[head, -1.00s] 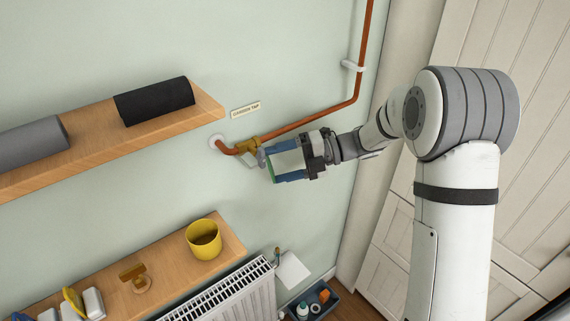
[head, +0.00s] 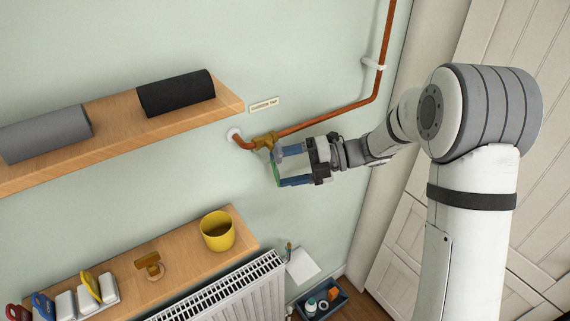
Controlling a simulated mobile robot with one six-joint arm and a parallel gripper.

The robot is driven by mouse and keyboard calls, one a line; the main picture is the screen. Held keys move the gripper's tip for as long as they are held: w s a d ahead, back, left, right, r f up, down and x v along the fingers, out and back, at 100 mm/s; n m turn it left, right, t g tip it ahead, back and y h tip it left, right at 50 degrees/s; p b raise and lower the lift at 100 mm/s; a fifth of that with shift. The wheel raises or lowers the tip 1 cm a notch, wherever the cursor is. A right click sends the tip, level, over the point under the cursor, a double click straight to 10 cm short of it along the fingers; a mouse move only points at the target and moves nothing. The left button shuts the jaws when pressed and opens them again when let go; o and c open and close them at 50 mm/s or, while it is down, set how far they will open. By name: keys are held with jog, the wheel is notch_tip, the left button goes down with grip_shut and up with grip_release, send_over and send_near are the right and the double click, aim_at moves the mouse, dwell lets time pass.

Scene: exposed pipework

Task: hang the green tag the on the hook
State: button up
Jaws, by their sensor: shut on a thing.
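My gripper (head: 281,166) is at the wall by the brass garden tap (head: 264,141), its blue fingers pointing left. A narrow green strip, which looks like the green tag (head: 276,173) seen nearly edge-on, spans between the fingertips. The gripper is shut on it. The tag's upper end is close to the tap's lever; I cannot tell if they touch. A brass-coloured, T-shaped piece (head: 150,265) stands on the lower shelf; I cannot tell whether it is the hook. No other hook shows clearly.
A copper pipe (head: 340,113) runs right from the tap and up the wall. The upper shelf (head: 120,124) holds two rolls. A radiator (head: 240,290) is below.

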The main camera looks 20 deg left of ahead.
dwell(0.4)
jog(key=o, duration=1.1)
